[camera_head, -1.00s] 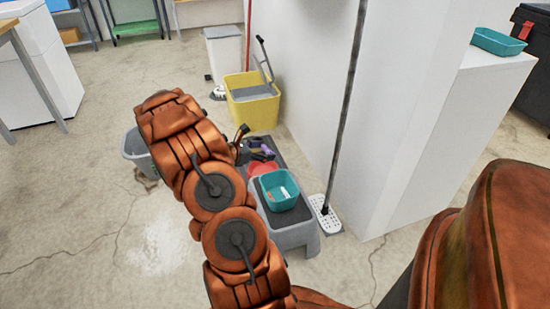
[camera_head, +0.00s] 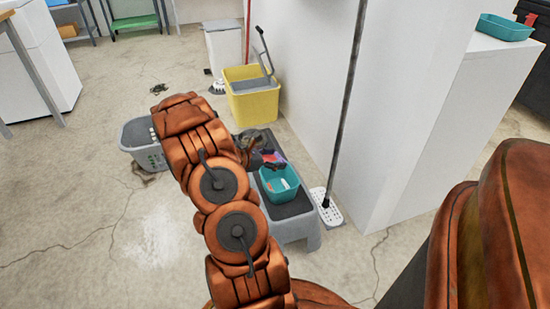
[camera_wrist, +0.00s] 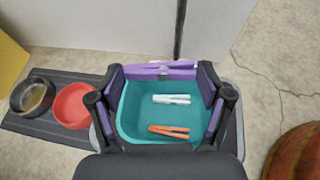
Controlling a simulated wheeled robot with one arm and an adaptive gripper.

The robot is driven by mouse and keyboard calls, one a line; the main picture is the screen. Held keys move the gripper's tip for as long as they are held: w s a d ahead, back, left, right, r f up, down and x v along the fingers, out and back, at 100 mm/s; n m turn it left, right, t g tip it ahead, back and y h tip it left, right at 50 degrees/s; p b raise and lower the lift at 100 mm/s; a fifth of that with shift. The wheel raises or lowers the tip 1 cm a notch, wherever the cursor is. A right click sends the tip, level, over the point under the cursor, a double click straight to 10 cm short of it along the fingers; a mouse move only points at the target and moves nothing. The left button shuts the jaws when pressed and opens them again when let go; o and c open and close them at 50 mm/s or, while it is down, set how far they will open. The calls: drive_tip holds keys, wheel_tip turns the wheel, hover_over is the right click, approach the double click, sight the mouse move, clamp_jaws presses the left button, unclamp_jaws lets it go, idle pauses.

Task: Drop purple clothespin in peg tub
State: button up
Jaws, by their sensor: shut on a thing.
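My gripper (camera_wrist: 161,72) is shut on the purple clothespin (camera_wrist: 155,69), which lies crosswise between its fingertips. In the wrist view the clothespin shows over the far rim of the teal peg tub (camera_wrist: 148,116); its exact height is hard to tell. Inside the tub lie a white clothespin (camera_wrist: 171,99) and an orange clothespin (camera_wrist: 168,131).
A grey basket (camera_head: 138,150), a yellow mop bucket (camera_head: 252,105) and a mop (camera_head: 345,115) stand around. A white wall is close on the right.

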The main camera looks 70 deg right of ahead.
drive_tip(key=shift+f, duration=0.2)
drive_tip(key=o, duration=0.7)
drive_tip(key=shift+o, duration=0.2)
drive_tip(key=v, duration=1.2)
drive_tip(key=s+a+r+m+y+p, duration=0.1)
drive_tip(key=a+r+m+p, duration=0.1)
drive_tip(key=a+r+p, duration=0.45)
drive_tip(key=a+r+m+y+p, duration=0.1)
drive_tip(key=r+p, duration=0.2)
drive_tip(key=r, duration=0.6)
drive_tip(key=s+a+r+m+t+y+p, duration=0.2)
drive_tip(key=s+a+r+y+p, duration=0.1)
drive_tip(key=a+r+p, duration=0.8)
drive_tip(key=s+a+r+m+t+y+p, duration=0.2)
drive_tip(key=s+a+r+p, duration=0.3)
drive_tip(key=a+r+p, duration=0.6)
drive_tip(key=s+a+r+m+t+y+p, duration=0.2)
drive_tip(key=s+a+r+p, duration=0.3)
drive_tip(key=a+r+p, duration=0.6)
drive_tip(key=a+r+m+y, duration=0.1)
drive_tip(key=a+r, duration=0.5)
drive_tip(key=r, duration=0.2)
drive_tip(key=shift+r+y, duration=0.2)
drive_tip(key=shift+y, duration=0.1)
